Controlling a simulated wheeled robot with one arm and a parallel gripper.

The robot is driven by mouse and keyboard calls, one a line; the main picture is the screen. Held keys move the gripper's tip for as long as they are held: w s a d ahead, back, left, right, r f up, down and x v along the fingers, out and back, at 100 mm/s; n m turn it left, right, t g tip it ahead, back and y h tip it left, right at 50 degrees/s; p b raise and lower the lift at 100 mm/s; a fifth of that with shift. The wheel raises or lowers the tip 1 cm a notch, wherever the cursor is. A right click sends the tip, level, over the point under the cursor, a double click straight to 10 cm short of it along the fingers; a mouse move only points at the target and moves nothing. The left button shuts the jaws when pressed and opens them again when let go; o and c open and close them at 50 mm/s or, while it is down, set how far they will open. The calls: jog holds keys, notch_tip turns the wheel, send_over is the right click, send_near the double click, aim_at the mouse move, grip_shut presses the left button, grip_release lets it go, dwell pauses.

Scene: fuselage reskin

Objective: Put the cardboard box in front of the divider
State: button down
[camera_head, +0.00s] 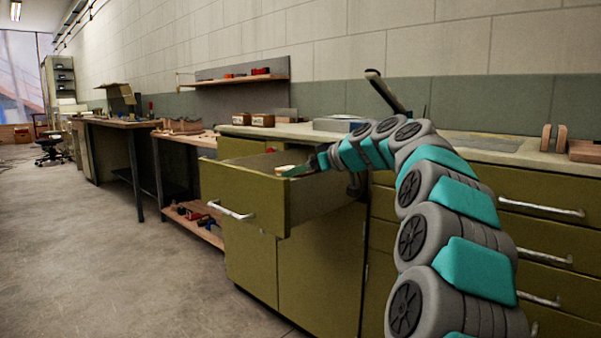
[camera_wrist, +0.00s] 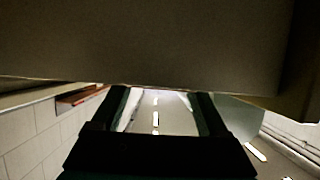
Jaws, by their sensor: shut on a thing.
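My gripper (camera_head: 304,170) is inside the open drawer (camera_head: 244,196) of the olive cabinet, low and pointing left. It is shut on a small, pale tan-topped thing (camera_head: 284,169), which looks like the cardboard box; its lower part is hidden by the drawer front. In the wrist view the two dark fingers (camera_wrist: 163,105) run up to a broad brown surface (camera_wrist: 150,45) across the top; I cannot tell whether this is the box or the drawer. I cannot make out the divider; much of the drawer's inside is hidden by its front and my arm.
Two small brown boxes (camera_head: 252,120) stand on the worktop (camera_head: 290,131) behind the drawer. A grey case (camera_head: 338,123) lies to their right. A wooden bench (camera_head: 185,138) stands left of the cabinet.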

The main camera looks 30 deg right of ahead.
jog(key=shift+f, duration=0.1)
grip_release()
jog(key=shift+r+p, duration=0.45)
jog(key=v, duration=1.2)
jog(key=shift+r, duration=0.1)
